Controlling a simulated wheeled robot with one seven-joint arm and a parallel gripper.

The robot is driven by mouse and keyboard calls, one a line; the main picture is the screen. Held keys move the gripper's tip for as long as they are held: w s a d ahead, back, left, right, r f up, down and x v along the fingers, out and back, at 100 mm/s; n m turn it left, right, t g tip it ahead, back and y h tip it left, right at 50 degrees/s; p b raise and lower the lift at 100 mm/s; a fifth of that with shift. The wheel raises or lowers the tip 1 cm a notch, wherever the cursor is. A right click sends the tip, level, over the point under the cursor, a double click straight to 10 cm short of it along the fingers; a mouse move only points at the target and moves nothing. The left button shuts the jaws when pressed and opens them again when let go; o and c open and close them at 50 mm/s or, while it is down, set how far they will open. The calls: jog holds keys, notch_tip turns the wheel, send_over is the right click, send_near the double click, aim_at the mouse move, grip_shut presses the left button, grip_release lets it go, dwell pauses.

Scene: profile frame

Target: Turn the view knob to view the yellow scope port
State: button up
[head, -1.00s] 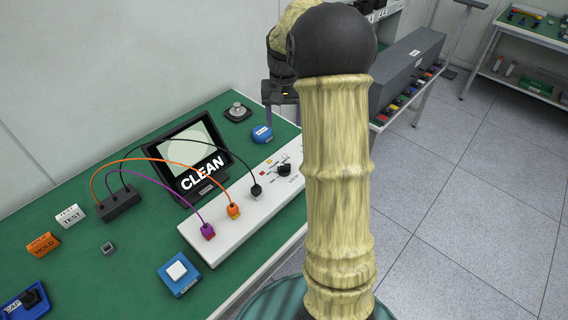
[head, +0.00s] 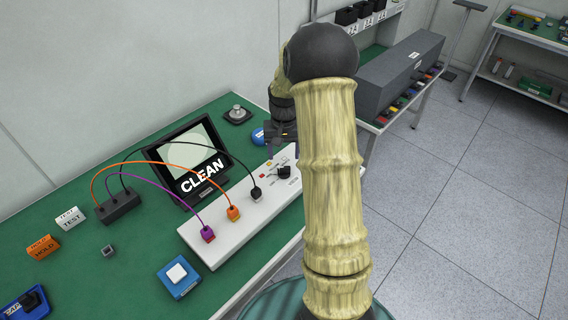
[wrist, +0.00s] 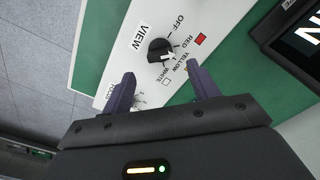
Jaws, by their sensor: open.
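The black view knob (wrist: 160,50) sits on the white panel (wrist: 125,20) with OFF, RED, YELLOW and WHITE printed around it. A light pointer mark shows on the knob's lower right; which label it meets is hard to tell. The knob also shows in the head view (head: 284,172). My gripper (wrist: 161,73) is open and empty, its two purple fingers apart, with the knob just beyond the fingertips and between their lines. In the head view my gripper (head: 281,140) is above the panel by the knob. The yellow port is not clearly seen.
A screen (head: 190,158) reading CLEAN stands behind the panel. Purple, orange and black cables arch from the panel's plugs to a black box (head: 118,207). A blue round object (head: 258,136) lies behind the gripper. A blue button box (head: 179,277) stands in front.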

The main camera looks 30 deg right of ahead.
aim_at(284, 167)
notch_tip(284, 167, down, 6)
jog(key=shift+r, duration=0.2)
jog(key=c, duration=1)
